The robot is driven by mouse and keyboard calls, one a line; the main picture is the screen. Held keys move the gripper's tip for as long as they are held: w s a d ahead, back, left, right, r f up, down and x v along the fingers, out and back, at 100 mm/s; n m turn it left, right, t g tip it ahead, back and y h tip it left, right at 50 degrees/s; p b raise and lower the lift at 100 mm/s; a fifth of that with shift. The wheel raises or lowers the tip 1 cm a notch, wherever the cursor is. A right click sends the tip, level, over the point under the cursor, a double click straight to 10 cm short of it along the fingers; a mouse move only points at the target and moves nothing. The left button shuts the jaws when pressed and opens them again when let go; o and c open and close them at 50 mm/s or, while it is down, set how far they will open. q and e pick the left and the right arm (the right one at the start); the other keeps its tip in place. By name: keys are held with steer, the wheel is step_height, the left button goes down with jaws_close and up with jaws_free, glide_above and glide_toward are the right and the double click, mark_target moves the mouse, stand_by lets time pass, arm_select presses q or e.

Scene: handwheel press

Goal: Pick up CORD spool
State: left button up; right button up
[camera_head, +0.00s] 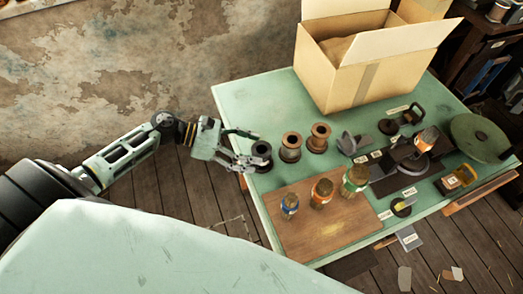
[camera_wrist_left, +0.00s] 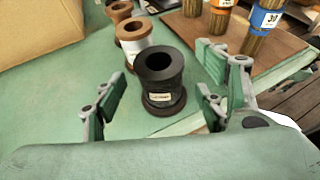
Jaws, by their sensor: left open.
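Three spools stand in a row on the green table. The black spool (camera_head: 261,156) is nearest my left gripper; it also shows in the middle of the left wrist view (camera_wrist_left: 161,82), upright, with a small pale label too blurred to read surely. Beside it stand a spool with pale winding (camera_head: 290,148) and a brown spool (camera_head: 319,138). I cannot tell by label which is CORD. My left gripper (camera_head: 247,150) is open at the table's left edge, its fingers on either side of the black spool, with gaps visible in the wrist view. My right gripper is not in view.
A wooden board (camera_head: 330,228) with several labelled brushes or jars lies in front of the spools. An open cardboard box (camera_head: 345,95) stands behind. Dark tools and a round green disc (camera_head: 478,137) fill the right side. The table's left back area is clear.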

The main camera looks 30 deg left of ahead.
arm_select(q)
steer(key=shift+x, duration=1)
steer(key=c, duration=1.1)
steer(key=shift+c, duration=1)
steer(key=shift+r, duration=0.15)
